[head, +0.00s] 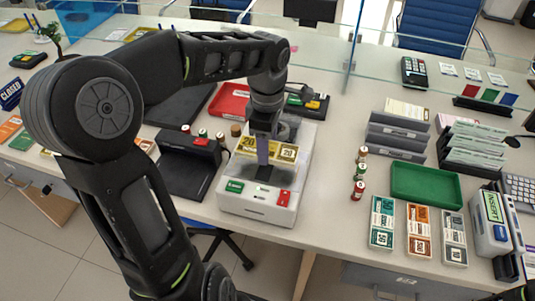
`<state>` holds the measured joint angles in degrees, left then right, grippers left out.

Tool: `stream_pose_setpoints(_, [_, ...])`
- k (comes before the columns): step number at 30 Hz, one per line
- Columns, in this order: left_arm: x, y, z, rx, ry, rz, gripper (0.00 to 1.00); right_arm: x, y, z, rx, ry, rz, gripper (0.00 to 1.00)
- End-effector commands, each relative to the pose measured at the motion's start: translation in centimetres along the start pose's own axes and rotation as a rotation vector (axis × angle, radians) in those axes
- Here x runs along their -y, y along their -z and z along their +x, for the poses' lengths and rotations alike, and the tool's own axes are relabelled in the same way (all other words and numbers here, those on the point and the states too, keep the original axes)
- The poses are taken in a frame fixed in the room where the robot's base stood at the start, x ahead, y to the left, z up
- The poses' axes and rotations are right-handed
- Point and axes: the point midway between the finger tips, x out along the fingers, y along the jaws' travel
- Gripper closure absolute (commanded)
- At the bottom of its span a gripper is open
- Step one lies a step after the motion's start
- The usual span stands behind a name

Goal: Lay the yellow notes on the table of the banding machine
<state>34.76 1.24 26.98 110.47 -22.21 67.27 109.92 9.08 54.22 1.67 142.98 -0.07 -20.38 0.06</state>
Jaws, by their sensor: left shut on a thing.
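The yellow notes (246,146), marked 20, are in my left gripper (263,155), which comes down from above and is shut on them. The gripper's fingers cover the middle of the notes. The banding machine (245,205) is the pale box under them, with a green button at its front left and a red one at its front right. The notes are over its rear part, in front of its grey arch, which is partly hidden. I cannot tell whether the notes touch the machine's table. My right gripper is not in view.
A black device (185,165) stands close left of the machine. Upright coin rolls (358,190) stand to its right, near a green tray (428,184) and note trays (383,222). A red tray (231,101) lies behind. A glass screen crosses the back.

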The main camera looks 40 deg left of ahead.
Motion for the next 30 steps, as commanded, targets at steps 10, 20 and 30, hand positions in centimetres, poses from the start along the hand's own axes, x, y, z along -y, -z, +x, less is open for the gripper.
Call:
stream_pose_setpoints(10, [0.1,0.0,0.9,0.000,0.002,0.001,0.89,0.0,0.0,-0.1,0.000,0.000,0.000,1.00])
stream_pose_setpoints(20, [0.0,0.0,3.7,0.000,-0.002,0.001,0.89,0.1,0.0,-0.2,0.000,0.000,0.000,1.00])
stream_pose_setpoints(30, [0.0,0.0,4.0,0.000,-0.001,0.001,0.43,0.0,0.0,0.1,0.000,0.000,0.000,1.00])
